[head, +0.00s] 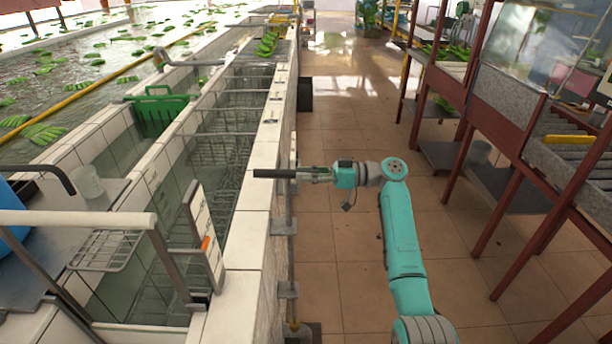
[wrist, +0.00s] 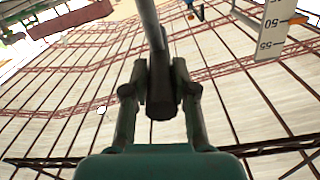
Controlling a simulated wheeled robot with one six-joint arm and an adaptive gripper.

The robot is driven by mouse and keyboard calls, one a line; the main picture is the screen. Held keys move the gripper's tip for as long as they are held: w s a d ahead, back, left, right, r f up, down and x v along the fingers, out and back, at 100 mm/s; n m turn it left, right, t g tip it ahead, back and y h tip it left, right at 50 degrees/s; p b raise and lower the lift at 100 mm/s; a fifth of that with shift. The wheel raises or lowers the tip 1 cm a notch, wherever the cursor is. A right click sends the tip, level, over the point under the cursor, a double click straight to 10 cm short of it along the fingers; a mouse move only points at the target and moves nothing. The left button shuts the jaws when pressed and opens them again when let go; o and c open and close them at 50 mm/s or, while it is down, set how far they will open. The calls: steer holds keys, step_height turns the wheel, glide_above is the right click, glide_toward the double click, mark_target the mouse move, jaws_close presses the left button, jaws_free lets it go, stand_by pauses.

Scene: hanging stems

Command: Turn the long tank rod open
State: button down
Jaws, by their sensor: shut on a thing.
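The long tank rod shows a dark grip (head: 275,173) that lies level in the head view, reaching left over the tiled tank wall's top. My gripper (head: 315,174) is at the right end of this grip, on the aisle side of the wall. In the wrist view the rod (wrist: 149,28) runs from the top edge down between the two fingers of my gripper (wrist: 162,82), which are shut on it. Its near end is dark and round. How the rod joins the tank is hidden.
A grey upright pipe (head: 291,245) with brackets runs down the wall's aisle side. A white scale board (head: 204,236) with an orange mark stands at the tank; it also shows in the wrist view (wrist: 273,30). Red-legged racks (head: 500,215) stand right. The tiled aisle (head: 340,110) is clear.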

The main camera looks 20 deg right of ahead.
steer(key=shift+w+f+g, duration=0.1)
steer(key=shift+g, duration=0.2)
steer(key=c, duration=0.9)
jaws_free()
steer(key=v, duration=1.2)
steer(key=shift+f, duration=0.1)
